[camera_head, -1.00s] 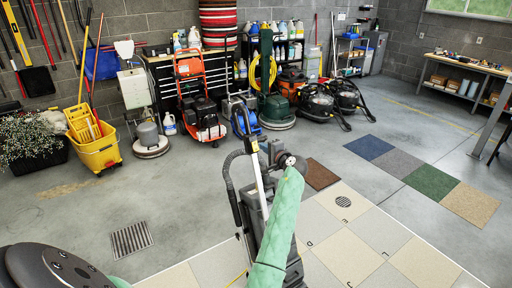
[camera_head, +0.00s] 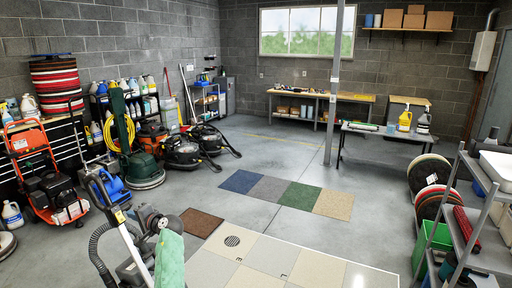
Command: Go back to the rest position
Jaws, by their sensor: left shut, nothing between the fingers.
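My left gripper (camera_head: 152,217) is the small dark shape at the upper end of a pale green sleeve-like part at the lower left. It is shut and empty. It overlaps the upright floor machine (camera_head: 112,242) in the picture, and I cannot tell whether they touch. My right gripper is not in view. A stack of red, black and white buffer pads (camera_head: 58,88) stands at the far left. More round pads (camera_head: 430,172) stand on edge at the right.
A metal shelf rack (camera_head: 474,235) is close on the right. Floor machines, including a green one (camera_head: 140,168), line the left. Several carpet tiles (camera_head: 285,194) and a pale tile patch (camera_head: 290,262) lie ahead. The grey floor between is clear around a post (camera_head: 334,90).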

